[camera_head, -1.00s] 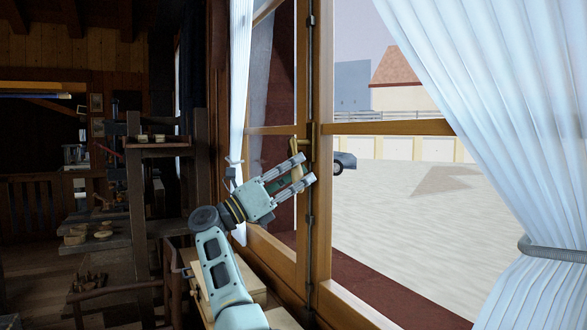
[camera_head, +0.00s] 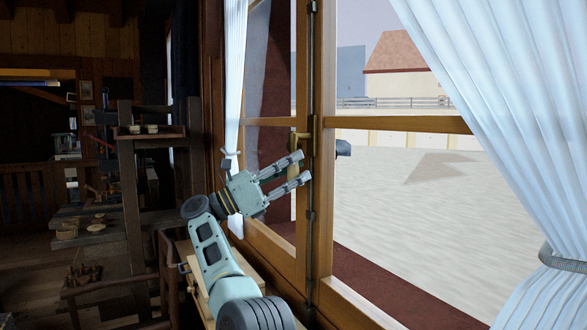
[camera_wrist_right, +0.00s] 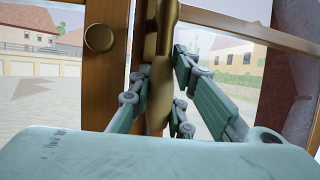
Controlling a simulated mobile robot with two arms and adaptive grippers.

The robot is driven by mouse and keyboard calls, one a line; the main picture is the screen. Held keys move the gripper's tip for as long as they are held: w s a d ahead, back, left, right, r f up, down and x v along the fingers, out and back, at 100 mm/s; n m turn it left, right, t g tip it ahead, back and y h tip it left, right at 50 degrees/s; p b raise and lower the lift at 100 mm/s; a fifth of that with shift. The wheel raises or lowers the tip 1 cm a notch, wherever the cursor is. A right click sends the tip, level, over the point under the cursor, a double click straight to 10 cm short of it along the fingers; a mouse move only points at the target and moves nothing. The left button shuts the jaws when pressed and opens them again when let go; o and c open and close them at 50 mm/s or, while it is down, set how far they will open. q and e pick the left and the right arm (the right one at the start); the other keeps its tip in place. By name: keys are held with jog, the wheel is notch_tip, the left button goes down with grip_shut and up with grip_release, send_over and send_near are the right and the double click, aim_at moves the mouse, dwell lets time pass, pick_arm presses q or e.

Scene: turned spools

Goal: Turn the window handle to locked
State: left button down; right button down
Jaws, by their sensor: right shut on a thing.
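The brass window handle (camera_head: 303,136) is mounted on the wooden window frame (camera_head: 322,210) in the head view. Its grip hangs down behind my fingers and is partly hidden there. In the right wrist view the handle (camera_wrist_right: 160,75) runs nearly upright between my fingers. My right gripper (camera_head: 303,167) comes from the lower left and is shut on the handle, with a finger on each side of it in the wrist view (camera_wrist_right: 165,85). My left gripper is not in view.
A white curtain (camera_head: 520,130) hangs at the right, and another (camera_head: 233,80) hangs left of the handle. A round brass knob (camera_wrist_right: 99,37) sits on the frame beside the handle. Dark wooden shelves (camera_head: 135,200) stand at the left.

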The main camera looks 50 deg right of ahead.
jog(key=c, duration=1.6)
grip_release()
